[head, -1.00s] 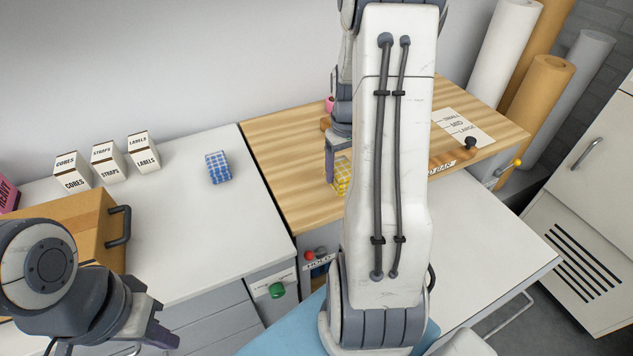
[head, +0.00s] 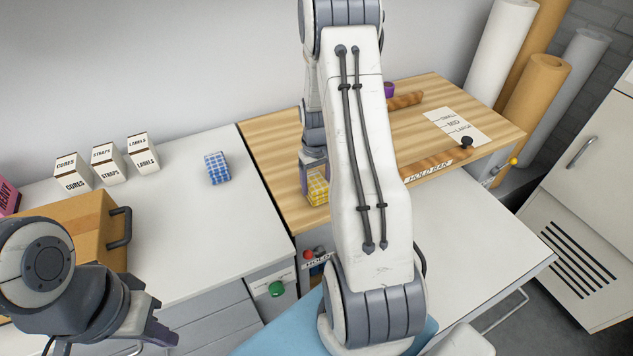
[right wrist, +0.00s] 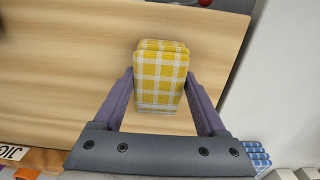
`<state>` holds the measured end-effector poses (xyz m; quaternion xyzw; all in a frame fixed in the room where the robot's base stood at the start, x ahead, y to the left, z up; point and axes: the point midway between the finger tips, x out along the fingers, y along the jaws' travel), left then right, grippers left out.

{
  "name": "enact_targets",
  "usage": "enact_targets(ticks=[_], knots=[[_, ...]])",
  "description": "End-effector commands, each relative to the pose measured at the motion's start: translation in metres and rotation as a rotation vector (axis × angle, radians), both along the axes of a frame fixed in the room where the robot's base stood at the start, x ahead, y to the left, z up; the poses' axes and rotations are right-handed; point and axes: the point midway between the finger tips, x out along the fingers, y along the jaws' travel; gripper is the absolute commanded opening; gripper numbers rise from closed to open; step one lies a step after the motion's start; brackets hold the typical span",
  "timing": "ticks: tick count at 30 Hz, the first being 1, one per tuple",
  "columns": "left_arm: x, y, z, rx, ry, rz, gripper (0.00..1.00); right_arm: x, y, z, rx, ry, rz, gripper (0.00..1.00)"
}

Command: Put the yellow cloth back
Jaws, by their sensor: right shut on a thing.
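The yellow checked cloth (head: 318,188), a folded pad, is over the wooden bench top (head: 270,150) near its left front part. My right gripper (head: 313,172) is shut on it; the arm hides part of the gripper. In the right wrist view the cloth (right wrist: 160,75) sits between the two purple fingers (right wrist: 163,100), with wood behind it. I cannot tell whether it touches the wood. A similar blue checked cloth (head: 217,168) lies on the white counter to the left. My left gripper (head: 155,322) is at the lower left, holding nothing visible; its jaw gap is unclear.
White labelled boxes (head: 108,163) stand at the back of the white counter (head: 200,235). A brown drawer box (head: 85,225) with a dark handle is at the left. A wooden hold bar (head: 440,164), a size card (head: 455,125) and a purple item (head: 389,89) are on the bench.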

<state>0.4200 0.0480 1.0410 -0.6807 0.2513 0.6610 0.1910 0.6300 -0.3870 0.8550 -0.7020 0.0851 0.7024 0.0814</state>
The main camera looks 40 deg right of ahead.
Motion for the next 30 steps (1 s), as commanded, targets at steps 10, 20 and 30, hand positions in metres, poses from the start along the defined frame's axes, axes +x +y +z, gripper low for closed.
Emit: enact_targets(ticks=[10,20,30], knots=[[0.0,0.0,-0.002,0.0,0.0,0.0,0.0,0.0,0.0,-0.003,0.0,0.001,0.0,1.0],[0.0,0.0,-0.002,0.0,0.0,0.0,0.0,0.001,-0.001,0.019,-0.002,-0.004,0.0,1.0],[0.0,0.0,-0.007,0.0,0.0,0.0,0.0,0.001,0.0,0.091,-0.002,-0.005,0.001,1.0]])
